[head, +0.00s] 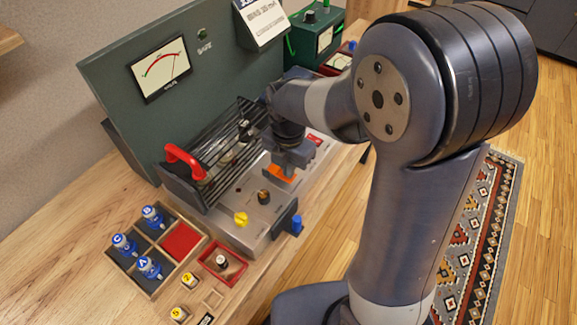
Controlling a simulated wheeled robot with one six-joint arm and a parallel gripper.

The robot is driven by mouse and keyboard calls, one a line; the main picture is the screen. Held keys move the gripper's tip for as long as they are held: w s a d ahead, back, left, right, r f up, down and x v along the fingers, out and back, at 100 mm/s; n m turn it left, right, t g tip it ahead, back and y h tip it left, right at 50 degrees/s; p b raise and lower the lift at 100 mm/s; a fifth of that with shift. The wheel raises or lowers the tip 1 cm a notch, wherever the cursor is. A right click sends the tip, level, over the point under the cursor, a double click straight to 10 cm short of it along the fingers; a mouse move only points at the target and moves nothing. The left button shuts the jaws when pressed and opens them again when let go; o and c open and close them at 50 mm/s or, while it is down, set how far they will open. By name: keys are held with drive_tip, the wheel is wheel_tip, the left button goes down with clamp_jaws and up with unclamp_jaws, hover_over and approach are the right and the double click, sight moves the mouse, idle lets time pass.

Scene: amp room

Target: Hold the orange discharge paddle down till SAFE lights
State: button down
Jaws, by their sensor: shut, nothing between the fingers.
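The orange discharge paddle (282,174) is on the metal deck of the amp chassis (232,215), below my gripper (290,166). My gripper is shut, points down and is at the paddle, covering part of it. I cannot tell whether the fingertips press on it or how far down the paddle is. The SAFE lamp (202,33) on the green panel (110,68) looks dark green and I see no bright glow. The meter (159,68) on the panel has a white face with a red needle or scale mark.
A slotted cage (225,152) with a red handle (184,160) stands behind the deck. A yellow knob (241,219) and a blue-topped part (297,224) are at the front. A wooden tray (150,289) with blue-capped tubes is at left. Bare bench (60,265) lies farther left.

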drive_tip(key=b, duration=0.1)
drive_tip(key=f+y+b, duration=0.1)
drive_tip(key=b, duration=0.1)
drive_tip(key=shift+s+d+f+t, duration=0.2)
drive_tip(key=shift+d+f+t, duration=0.1)
drive_tip(key=shift+t, duration=0.1)
drive_tip(key=shift+r, duration=0.1)
drive_tip(key=shift+r+p, duration=0.15)
drive_tip(key=shift+p, duration=0.15)
idle(2.6)
drive_tip(key=shift+r+p, duration=0.55)
drive_tip(key=shift+r, duration=0.15)
drive_tip(key=shift+a, duration=0.1)
